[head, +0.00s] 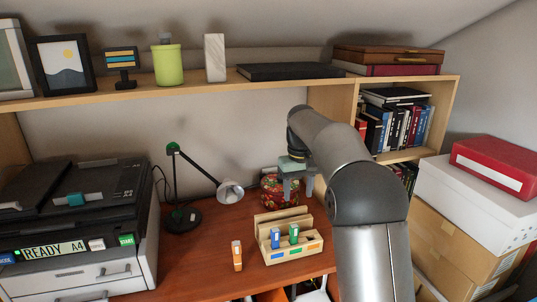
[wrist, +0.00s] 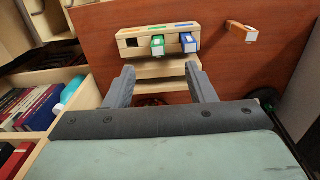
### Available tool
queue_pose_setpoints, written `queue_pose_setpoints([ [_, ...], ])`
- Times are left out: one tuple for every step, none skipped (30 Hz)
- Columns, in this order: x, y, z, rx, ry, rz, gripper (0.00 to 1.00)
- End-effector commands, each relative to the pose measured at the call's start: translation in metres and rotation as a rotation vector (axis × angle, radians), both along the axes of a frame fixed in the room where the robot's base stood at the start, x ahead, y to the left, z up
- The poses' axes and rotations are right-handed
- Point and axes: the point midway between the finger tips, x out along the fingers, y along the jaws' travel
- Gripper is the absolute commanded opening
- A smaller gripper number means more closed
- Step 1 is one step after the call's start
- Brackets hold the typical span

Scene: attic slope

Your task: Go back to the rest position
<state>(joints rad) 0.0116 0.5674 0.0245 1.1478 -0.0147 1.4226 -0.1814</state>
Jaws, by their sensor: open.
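My gripper (head: 298,194) is open and empty, above the desk behind the wooden rack (head: 283,257). Its two fingers also show in the wrist view (wrist: 160,78), apart, with nothing between them. The rack has blue, green and orange labels on its front. A blue block (head: 275,238) and a green block (head: 294,234) stand in its slots; both show in the wrist view, green (wrist: 158,46) and blue (wrist: 188,43). The slot by the orange label is empty. An orange block (head: 237,256) stands on the desk, left of the rack.
A desk lamp (head: 231,192) stands left of my gripper. A printer (head: 77,225) fills the desk's left end. A red patterned pot (head: 272,191) is close beside my gripper. A shelf (head: 215,87) runs above, with books (head: 395,128) at right. Boxes (head: 470,210) are stacked at far right.

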Motion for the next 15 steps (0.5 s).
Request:
queue_pose_setpoints([
  [-0.022,0.001,0.008,-0.001,-0.005,-0.009,0.5],
  [-0.037,0.001,0.01,-0.002,-0.007,-0.015,0.5],
  [-0.057,0.002,0.012,-0.002,-0.011,-0.026,0.5],
  [-0.074,0.002,0.012,-0.002,-0.013,-0.035,0.5],
  [-0.091,0.002,0.012,-0.002,-0.016,-0.043,0.5],
  [-0.114,0.002,0.01,-0.001,-0.019,-0.055,0.5],
  [-0.132,0.002,0.007,-0.002,-0.022,-0.064,0.5],
  [-0.15,0.002,0.004,-0.001,-0.023,-0.072,0.5],
  [-0.175,0.003,-0.001,-0.001,-0.026,-0.083,0.5],
  [-0.194,0.002,-0.006,0.0,-0.028,-0.093,0.5],
  [-0.213,0.003,-0.012,0.0,-0.03,-0.102,0.5],
  [-0.238,0.002,-0.02,0.001,-0.033,-0.112,0.5],
  [-0.256,0.002,-0.026,0.002,-0.035,-0.121,0.5],
  [-0.273,0.002,-0.033,0.003,-0.036,-0.13,0.5],
  [-0.295,0.002,-0.043,0.004,-0.038,-0.139,0.5],
])
